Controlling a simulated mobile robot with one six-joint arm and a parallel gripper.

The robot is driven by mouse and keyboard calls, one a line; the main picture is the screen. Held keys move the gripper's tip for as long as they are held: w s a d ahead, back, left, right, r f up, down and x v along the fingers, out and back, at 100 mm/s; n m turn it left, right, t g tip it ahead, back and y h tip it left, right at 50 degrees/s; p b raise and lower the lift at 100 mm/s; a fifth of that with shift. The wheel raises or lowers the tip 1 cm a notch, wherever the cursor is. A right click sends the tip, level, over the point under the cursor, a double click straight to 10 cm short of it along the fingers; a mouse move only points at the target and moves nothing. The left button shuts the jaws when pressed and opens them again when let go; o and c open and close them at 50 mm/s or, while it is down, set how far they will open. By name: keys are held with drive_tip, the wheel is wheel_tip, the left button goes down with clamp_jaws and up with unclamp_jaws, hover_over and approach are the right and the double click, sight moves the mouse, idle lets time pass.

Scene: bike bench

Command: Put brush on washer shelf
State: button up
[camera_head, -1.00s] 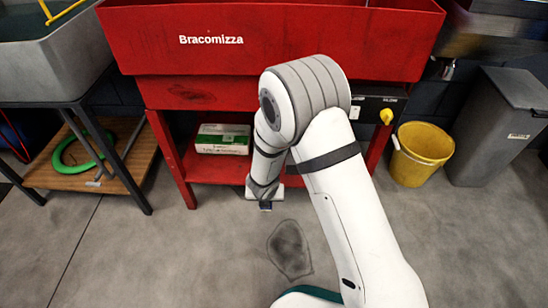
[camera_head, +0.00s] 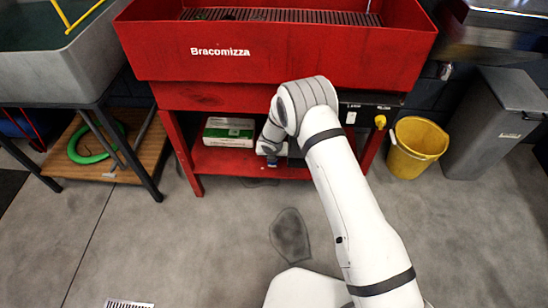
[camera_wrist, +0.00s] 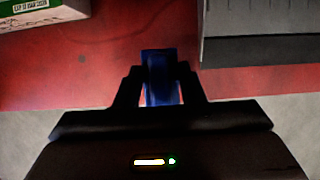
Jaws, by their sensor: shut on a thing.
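The washer is a red metal unit lettered "Bracomizza" (camera_head: 270,60). Its red lower shelf (camera_head: 222,162) is near the floor. My gripper (camera_head: 272,160) is low at the shelf's front part, and in the wrist view its two fingers (camera_wrist: 161,92) are shut on a blue piece, seemingly the brush (camera_wrist: 160,68). Only a blue part of the brush shows, and its bristles cannot be made out. The red shelf surface (camera_wrist: 110,60) lies beneath it. Whether the brush touches the shelf I cannot tell.
A green and white box (camera_head: 229,131) stands on the shelf left of my gripper. A grey block-like item (camera_wrist: 258,30) is at the right in the wrist view. A yellow bucket (camera_head: 416,147) and grey bin (camera_head: 497,125) stand at the right. Bare shelf shows between box and grey item.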

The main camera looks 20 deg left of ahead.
drive_tip(key=shift+w+f+b, duration=0.1)
drive_tip(key=shift+f+b, duration=1.3)
drive_tip(key=shift+f, duration=0.6)
drive_tip(key=o, duration=1)
drive_tip(key=shift+r, duration=0.1)
drive_tip(key=shift+r, duration=0.3)
drive_tip(key=p+v, duration=0.3)
drive_tip(key=v, duration=0.8)
drive_tip(key=shift+s+r+p, duration=0.25)
drive_tip(key=shift+r+p, duration=0.1)
